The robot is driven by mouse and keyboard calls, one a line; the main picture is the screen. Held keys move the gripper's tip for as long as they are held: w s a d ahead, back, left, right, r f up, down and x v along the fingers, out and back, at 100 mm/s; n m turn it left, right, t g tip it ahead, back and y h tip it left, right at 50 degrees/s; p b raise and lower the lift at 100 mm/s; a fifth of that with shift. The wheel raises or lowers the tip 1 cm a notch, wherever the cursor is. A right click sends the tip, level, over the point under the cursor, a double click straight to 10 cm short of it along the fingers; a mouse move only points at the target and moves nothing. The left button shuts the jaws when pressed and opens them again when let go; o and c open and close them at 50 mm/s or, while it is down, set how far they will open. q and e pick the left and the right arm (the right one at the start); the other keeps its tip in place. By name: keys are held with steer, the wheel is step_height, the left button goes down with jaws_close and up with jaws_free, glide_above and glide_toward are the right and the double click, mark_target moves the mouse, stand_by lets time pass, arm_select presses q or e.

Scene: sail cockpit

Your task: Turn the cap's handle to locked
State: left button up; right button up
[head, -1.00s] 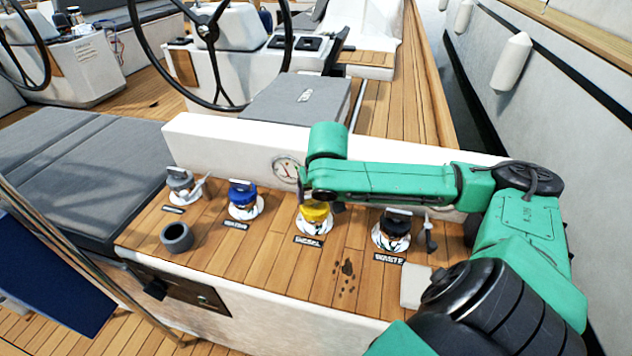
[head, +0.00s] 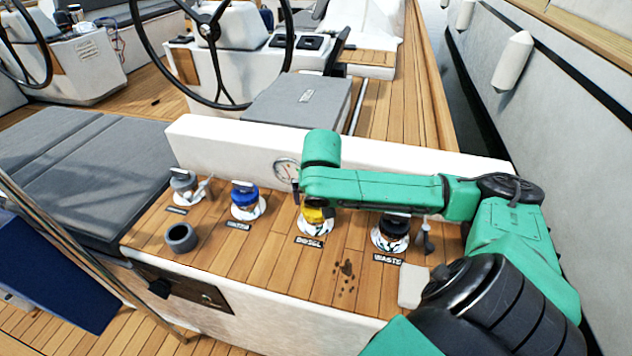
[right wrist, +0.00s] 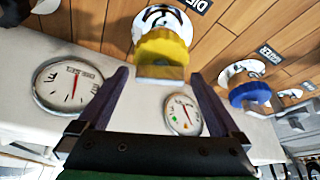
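The yellow cap (head: 312,214) sits in its white deck ring behind the DIESEL label, partly hidden by my right arm in the head view. In the right wrist view the yellow cap (right wrist: 163,50) has a ribbed rim and a flat tan-grey handle bar (right wrist: 160,73) facing the gripper. My right gripper (right wrist: 158,76) is open. Its two fingers are spread on either side of the handle, with gaps visible on both sides; I cannot tell the depth between tips and handle. In the head view the right gripper (head: 298,194) is mostly hidden by its wrist. My left gripper is not in view.
A blue cap (head: 244,198), grey cap (head: 183,181) and black WASTE cap (head: 393,228) share the teak deck. A loose grey cup (head: 180,237) stands at front left. A white wall with a gauge (head: 287,169) rises close behind the caps.

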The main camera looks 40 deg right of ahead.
steer(key=p+v, duration=0.2)
steer(key=v, duration=1.2)
steer(key=shift+r, duration=0.3)
steer(key=shift+s, duration=0.1)
